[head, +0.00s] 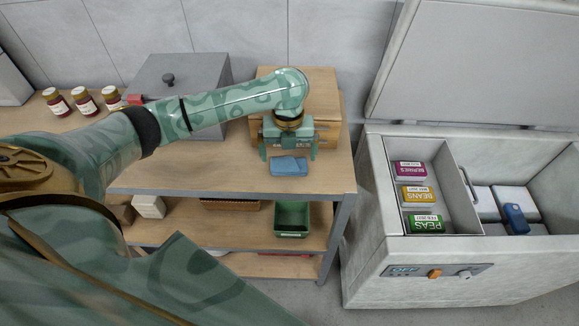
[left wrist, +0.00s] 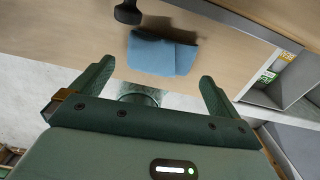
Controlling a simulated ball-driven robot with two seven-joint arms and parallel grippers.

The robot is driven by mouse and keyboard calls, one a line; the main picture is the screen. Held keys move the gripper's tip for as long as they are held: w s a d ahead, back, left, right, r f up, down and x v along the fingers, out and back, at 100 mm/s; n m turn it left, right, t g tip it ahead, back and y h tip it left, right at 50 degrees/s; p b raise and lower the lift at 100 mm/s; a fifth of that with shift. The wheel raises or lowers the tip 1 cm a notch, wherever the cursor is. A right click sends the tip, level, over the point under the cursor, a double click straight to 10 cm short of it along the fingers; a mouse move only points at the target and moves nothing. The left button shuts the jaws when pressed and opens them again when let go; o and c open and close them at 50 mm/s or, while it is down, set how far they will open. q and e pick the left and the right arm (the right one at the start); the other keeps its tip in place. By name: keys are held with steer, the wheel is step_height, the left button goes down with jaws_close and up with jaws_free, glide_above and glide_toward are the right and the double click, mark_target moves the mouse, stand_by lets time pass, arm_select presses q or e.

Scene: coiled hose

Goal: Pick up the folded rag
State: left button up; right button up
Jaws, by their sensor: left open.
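The folded rag (head: 288,167) is a small blue cloth lying flat on the wooden top of the shelf unit, near its front edge. It also shows in the left wrist view (left wrist: 165,56), beyond and between the two fingers. My left gripper (head: 288,152) is open and empty, its fingers spread on either side just behind the rag in the head view. In the left wrist view the left gripper (left wrist: 154,84) has bare surface between its fingertips. I cannot tell its exact height above the top. My right gripper is not in view.
A wooden box (head: 327,133) stands behind my left gripper. A grey box with a knob (head: 178,76) and several jars (head: 83,100) stand to the left. An open chest freezer (head: 400,258) with food packs is at the right. A green bin (head: 292,218) sits on the lower shelf.

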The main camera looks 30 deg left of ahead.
mark_target(289, 163)
arm_select(q)
step_height(289, 163, down, 4)
steer(key=shift+w+f+b, duration=0.15)
steer(key=shift+f+b, duration=0.05)
steer(key=shift+b, duration=0.65)
steer(key=shift+r, duration=0.1)
steer(key=c, duration=0.7)
steer(key=shift+r, duration=0.15)
steer(key=shift+r+p, duration=0.35)
step_height(289, 163, up, 3)
steer(key=shift+f+p, duration=0.2)
steer(key=shift+p, duration=0.5)
steer(key=d+r+p, duration=0.2)
steer(key=d+r, duration=0.2)
steer(key=d, duration=0.3)
steer(key=s+d+r+p, duration=0.1)
steer(key=d+r+p, duration=0.2)
steer(key=d+r, duration=0.2)
steer(key=shift+s+d+r, duration=0.15)
steer(key=shift+d+r, duration=0.1)
steer(key=shift+d, duration=0.75)
